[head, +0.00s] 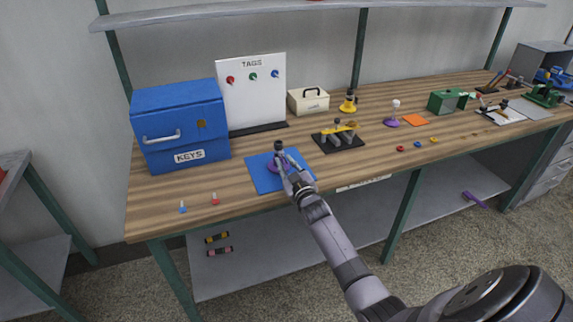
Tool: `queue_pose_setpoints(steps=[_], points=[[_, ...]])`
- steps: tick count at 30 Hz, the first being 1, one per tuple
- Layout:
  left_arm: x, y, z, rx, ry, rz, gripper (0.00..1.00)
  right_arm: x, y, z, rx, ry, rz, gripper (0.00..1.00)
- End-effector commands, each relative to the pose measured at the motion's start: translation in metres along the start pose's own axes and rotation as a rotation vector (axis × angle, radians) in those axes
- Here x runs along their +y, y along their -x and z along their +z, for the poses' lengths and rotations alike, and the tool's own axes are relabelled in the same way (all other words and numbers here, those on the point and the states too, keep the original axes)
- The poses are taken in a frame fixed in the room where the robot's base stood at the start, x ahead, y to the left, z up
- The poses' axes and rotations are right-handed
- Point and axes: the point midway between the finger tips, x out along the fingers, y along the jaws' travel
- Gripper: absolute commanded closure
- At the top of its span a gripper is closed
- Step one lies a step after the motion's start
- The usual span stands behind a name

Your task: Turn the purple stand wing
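A purple stand (271,167) sits on the blue mat (264,184) near the front edge of the workbench. My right gripper (283,164) is over the mat, at the right side of the purple stand, and covers part of it. A dark knob-like tip (278,146) shows just above the gripper. The fingers are too small and overlapped to tell whether they are open or touch the stand; its wing cannot be made out clearly. A second purple base (391,122) with a white top stands farther right. My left gripper is not in view.
A blue KEYS box (180,125) and a white TAGS board (252,90) stand behind the mat. A black base with grey parts (338,140) is to its right. Small red and blue pieces lie at the front left. The bench between them is clear.

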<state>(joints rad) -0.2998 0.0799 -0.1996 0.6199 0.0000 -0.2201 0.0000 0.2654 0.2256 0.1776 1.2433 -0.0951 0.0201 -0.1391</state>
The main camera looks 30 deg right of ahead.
Motion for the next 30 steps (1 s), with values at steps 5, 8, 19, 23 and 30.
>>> queue_pose_setpoints(steps=[5,8,19,23,30], points=[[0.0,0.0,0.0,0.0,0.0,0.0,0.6,0.001,0.0,-0.001,0.001,0.0,0.001,0.77],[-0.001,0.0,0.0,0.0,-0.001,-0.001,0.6,0.001,0.0,-0.001,0.002,0.0,0.001,0.77],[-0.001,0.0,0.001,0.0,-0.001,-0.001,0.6,-0.001,0.039,0.001,0.0,0.0,-0.001,0.77],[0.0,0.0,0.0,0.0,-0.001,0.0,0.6,0.0,0.068,0.001,0.0,0.0,0.0,0.77],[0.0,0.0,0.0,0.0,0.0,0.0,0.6,0.0,0.108,0.0,0.0,0.0,0.0,0.77]])
